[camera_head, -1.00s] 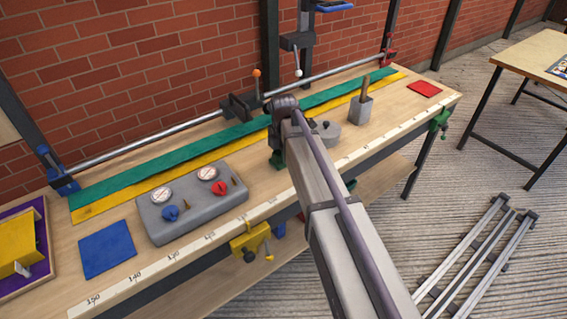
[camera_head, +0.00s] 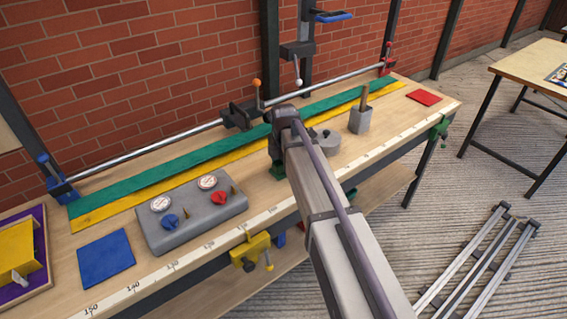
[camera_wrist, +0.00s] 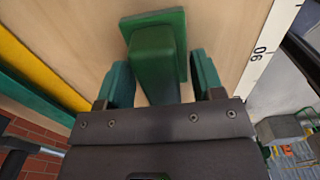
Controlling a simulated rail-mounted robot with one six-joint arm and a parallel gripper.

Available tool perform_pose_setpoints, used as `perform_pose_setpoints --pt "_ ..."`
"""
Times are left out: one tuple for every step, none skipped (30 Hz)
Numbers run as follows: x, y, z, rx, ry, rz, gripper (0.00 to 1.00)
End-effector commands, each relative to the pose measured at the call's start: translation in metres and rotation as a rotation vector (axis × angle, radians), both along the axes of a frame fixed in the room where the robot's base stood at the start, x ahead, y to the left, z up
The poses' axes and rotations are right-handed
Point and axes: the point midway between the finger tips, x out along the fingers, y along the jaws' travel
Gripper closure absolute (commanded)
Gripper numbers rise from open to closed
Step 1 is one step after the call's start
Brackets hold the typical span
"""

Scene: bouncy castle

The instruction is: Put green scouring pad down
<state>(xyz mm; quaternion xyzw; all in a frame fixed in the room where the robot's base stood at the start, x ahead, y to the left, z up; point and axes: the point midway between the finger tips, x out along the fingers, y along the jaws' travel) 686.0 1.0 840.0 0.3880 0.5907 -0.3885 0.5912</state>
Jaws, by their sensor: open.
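The green scouring pad (camera_wrist: 158,55) has a flat green plate with a raised block-like grip. In the wrist view it is over the light wood of the workbench, and its plate appears to lie flat there. My gripper (camera_wrist: 160,68) is open, with one green finger on each side of the grip. The near end of the grip is hidden by my gripper's body. In the head view my arm hides most of this spot, and only some green (camera_head: 277,170) shows below my wrist.
The workbench (camera_head: 255,205) holds a grey gauge box (camera_head: 190,222), a blue square (camera_head: 106,254), a red square (camera_head: 424,97), a grey block with a peg (camera_head: 360,121), and long green (camera_head: 180,150) and yellow (camera_head: 190,172) strips. A yellow clamp (camera_head: 250,251) hangs at the front edge.

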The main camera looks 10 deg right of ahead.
Motion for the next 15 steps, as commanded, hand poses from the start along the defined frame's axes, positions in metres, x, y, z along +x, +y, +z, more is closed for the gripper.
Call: perform_pose_setpoints --pt "0.000 0.000 0.010 0.000 0.000 0.000 0.39" --pt "0.000 0.000 0.016 0.000 0.000 0.000 0.39" --pt "0.000 0.000 0.024 0.000 0.000 0.000 0.39" --pt "0.000 0.000 0.031 0.000 0.000 0.000 0.39" --pt "0.000 0.000 0.038 0.000 0.000 0.000 0.39" --pt "0.000 0.000 0.049 0.000 0.000 0.000 0.39" --pt "0.000 0.000 0.058 0.000 0.000 0.000 0.39" --pt "0.000 0.000 0.066 0.000 0.000 0.000 0.39" --pt "0.000 0.000 0.078 0.000 0.000 0.000 0.39" --pt "0.000 0.000 0.086 0.000 0.000 0.000 0.39" --pt "0.000 0.000 0.094 0.000 0.000 0.000 0.39" --pt "0.000 0.000 0.103 0.000 0.000 0.000 0.39" --pt "0.000 0.000 0.109 0.000 0.000 0.000 0.39" --pt "0.000 0.000 0.114 0.000 0.000 0.000 0.39" --pt "0.000 0.000 0.119 0.000 0.000 0.000 0.39"
